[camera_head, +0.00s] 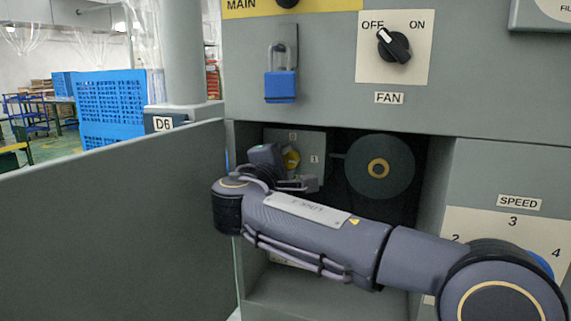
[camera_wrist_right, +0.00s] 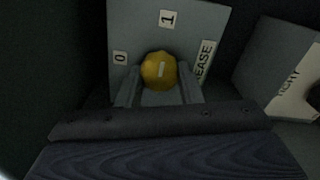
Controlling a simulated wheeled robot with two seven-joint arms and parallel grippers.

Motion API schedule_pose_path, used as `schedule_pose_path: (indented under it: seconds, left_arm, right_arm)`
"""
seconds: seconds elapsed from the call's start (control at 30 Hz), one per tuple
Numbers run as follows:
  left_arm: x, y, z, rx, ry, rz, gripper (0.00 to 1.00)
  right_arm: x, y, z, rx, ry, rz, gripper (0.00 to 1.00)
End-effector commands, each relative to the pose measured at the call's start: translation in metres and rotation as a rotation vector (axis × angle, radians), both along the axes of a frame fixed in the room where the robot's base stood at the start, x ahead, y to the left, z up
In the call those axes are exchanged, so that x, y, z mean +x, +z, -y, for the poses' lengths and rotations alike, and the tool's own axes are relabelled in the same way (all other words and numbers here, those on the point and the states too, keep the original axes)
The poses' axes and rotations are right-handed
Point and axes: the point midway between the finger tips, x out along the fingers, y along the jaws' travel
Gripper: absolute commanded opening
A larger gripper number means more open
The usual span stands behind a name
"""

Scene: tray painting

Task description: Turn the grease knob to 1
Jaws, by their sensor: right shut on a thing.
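The yellow grease knob (camera_wrist_right: 159,70) sits on a grey plate (camera_wrist_right: 190,40) in the right wrist view. It also shows in the head view (camera_head: 291,158), inside the open compartment, partly hidden by my right arm. The plate carries a "0" label (camera_wrist_right: 120,58), a "1" label (camera_wrist_right: 167,18) and a GREASE label (camera_wrist_right: 204,62). The white mark on the knob lies roughly along the line towards "1". My right gripper (camera_wrist_right: 159,80) is shut on the knob, one finger on each side. My left gripper is not in view.
An open door (camera_head: 110,215) stands left of the compartment. A dark disc (camera_head: 380,168) is inside, right of the knob. A blue padlock (camera_head: 280,86) and the FAN switch (camera_head: 394,46) are above; the SPEED dial plate (camera_head: 510,228) is at right.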

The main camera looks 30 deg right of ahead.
Motion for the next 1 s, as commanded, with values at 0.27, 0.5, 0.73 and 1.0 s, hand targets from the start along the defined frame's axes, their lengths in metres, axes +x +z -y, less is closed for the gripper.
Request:
schedule_pose_path:
  seconds: [0.27,0.5,0.73,1.0]
  left_arm:
    - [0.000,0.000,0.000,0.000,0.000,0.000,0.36]
    - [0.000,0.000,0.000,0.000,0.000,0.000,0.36]
    - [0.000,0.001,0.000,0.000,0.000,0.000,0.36]
    - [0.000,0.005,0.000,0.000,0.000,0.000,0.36]
  right_arm:
    - [0.000,-0.001,0.000,0.002,0.000,0.000,0.49]
    - [0.000,-0.001,0.000,0.001,0.000,-0.001,0.55]
    - [-0.008,0.000,-0.011,0.001,0.004,-0.001,0.55]
    - [-0.038,0.000,-0.046,0.001,0.003,0.000,0.55]
